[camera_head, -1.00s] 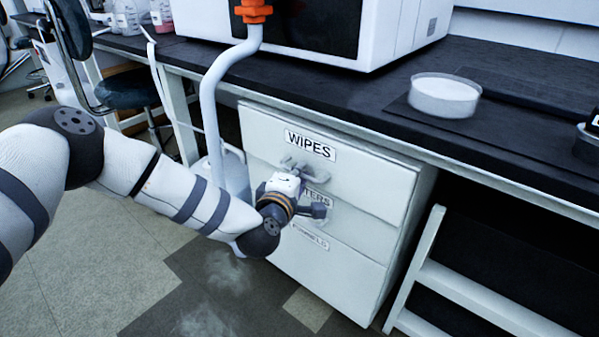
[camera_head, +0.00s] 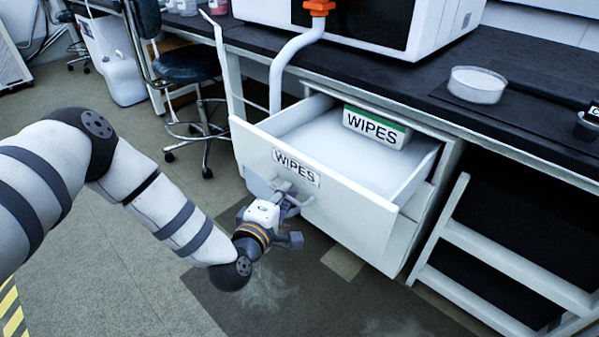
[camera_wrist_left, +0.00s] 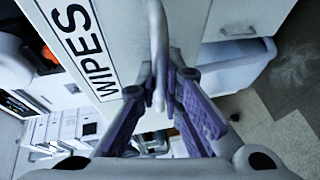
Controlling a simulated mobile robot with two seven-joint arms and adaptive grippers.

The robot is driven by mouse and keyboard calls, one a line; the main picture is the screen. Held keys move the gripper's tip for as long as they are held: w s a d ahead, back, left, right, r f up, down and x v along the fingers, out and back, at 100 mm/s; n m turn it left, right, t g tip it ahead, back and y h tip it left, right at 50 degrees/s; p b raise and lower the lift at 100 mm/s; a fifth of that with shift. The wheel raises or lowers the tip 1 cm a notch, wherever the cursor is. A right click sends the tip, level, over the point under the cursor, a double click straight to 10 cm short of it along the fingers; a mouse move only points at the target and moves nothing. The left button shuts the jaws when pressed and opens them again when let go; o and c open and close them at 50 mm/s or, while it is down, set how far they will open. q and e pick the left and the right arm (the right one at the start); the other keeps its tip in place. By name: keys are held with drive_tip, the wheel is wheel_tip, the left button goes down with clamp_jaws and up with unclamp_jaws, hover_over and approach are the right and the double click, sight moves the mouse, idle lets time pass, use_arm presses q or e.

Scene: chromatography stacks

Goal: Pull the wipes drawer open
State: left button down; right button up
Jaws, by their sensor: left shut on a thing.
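The wipes drawer (camera_head: 345,215) stands pulled out from the cabinet under the bench, with a "WIPES" label on its front. A white box with a green edge, marked "WIPES" (camera_head: 376,127), sits inside it toward the back. My left gripper (camera_head: 283,195) is at the drawer front, shut on the drawer's handle (camera_head: 299,200) just below the label. In the left wrist view the fingers close around the pale bar of the handle (camera_wrist_left: 157,40), beside the "WIPES" label (camera_wrist_left: 83,45). My right gripper is not in view.
The black bench top (camera_head: 440,92) carries a white instrument and a round clear dish (camera_head: 477,85). A stool (camera_head: 187,68) stands at the left behind my arm. A white frame (camera_head: 500,250) stands right of the cabinet. The floor in front is clear.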

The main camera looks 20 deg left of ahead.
use_arm(q)
drive_tip(key=s+a+p, duration=0.2)
drive_tip(key=s+a, duration=0.1)
drive_tip(key=s, duration=0.4)
drive_tip(key=shift+s+p, duration=0.3)
drive_tip(key=shift+p, duration=0.05)
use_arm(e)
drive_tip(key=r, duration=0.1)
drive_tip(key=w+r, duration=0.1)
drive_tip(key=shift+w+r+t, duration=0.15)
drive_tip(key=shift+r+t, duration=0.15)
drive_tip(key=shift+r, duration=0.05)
use_arm(q)
drive_tip(key=c, duration=2)
unclamp_jaws()
drive_tip(key=shift+d, duration=0.1)
drive_tip(key=s+r, duration=0.2)
drive_tip(key=s, duration=1)
drive_tip(key=shift+d, duration=0.3)
drive_tip(key=shift+r, duration=0.1)
